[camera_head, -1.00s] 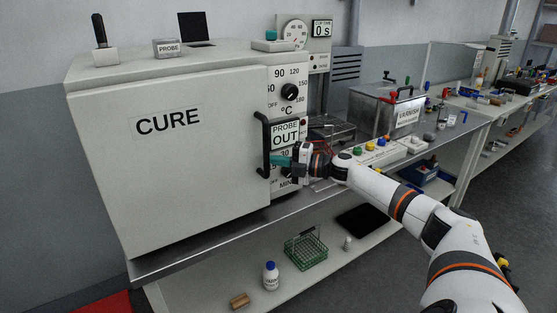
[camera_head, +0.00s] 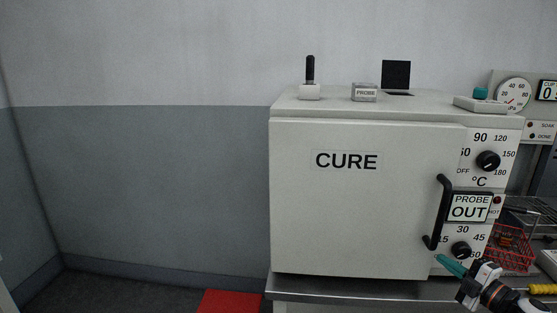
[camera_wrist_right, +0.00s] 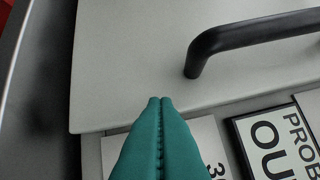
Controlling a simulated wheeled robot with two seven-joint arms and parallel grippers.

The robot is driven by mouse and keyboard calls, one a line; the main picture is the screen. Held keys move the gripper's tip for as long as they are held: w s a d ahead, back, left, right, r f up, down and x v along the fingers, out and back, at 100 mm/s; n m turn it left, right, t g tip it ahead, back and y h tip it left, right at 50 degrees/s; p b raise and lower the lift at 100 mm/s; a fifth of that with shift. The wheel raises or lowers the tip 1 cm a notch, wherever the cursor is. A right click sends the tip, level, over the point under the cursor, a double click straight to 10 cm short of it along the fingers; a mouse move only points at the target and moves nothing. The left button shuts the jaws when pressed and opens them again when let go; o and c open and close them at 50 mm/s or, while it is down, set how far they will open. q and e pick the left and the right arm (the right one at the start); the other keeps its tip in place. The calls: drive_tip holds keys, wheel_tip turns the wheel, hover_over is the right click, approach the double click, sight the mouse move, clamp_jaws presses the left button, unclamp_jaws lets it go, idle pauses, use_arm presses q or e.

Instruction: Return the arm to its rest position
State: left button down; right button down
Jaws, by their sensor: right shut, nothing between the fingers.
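My right gripper (camera_head: 442,261) has teal fingers and is at the lower right of the head view, in front of the lower end of the oven's control panel. In the right wrist view its teal fingers (camera_wrist_right: 159,103) are pressed together with nothing between them. They point at the lower part of the CURE oven (camera_head: 350,215), whose door looks shut. The black door handle (camera_head: 441,212) is just above the fingertips and apart from them; it also shows in the wrist view (camera_wrist_right: 245,35). My left gripper is out of view.
The "PROBE OUT" display (camera_head: 470,207) and the lower dial (camera_head: 461,250) are close to the right gripper. A red wire basket (camera_head: 511,248) stands right of the oven. A red mat (camera_head: 231,301) lies on the floor. The floor left of the oven is clear.

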drive_tip(key=s+a+f+m+g+h, duration=0.2)
drive_tip(key=s+a+f+m+h, duration=0.1)
drive_tip(key=s+a+f+m, duration=0.35)
drive_tip(key=s+a+f+m+g+h, duration=0.1)
drive_tip(key=s+a+f+m+h, duration=0.35)
drive_tip(key=a+f, duration=0.4)
drive_tip(key=s+a+f+m+g, duration=0.1)
drive_tip(key=s+a+m+g, duration=0.15)
drive_tip(key=s, duration=0.55)
drive_tip(key=s+a+f+m+g, duration=0.1)
drive_tip(key=s+a+m+g, duration=0.2)
drive_tip(key=s, duration=0.6)
drive_tip(key=s+a+m+g, duration=0.2)
drive_tip(key=s+a+g, duration=0.15)
drive_tip(key=s, duration=0.45)
wheel_tip(320, 180, down, 26)
drive_tip(key=s+f+g, duration=0.1)
drive_tip(key=s+g, duration=0.1)
drive_tip(key=s+d+f, duration=0.1)
drive_tip(key=s+f, duration=0.6)
drive_tip(key=s, duration=0.1)
drive_tip(key=s+d+f+g, duration=0.1)
drive_tip(key=s+d+f, duration=0.1)
drive_tip(key=s+f, duration=0.6)
drive_tip(key=shift+d+n+g+p, duration=0.3)
drive_tip(key=shift+n, duration=0.15)
drive_tip(key=shift+f+y, duration=0.1)
drive_tip(key=shift+y, duration=0.15)
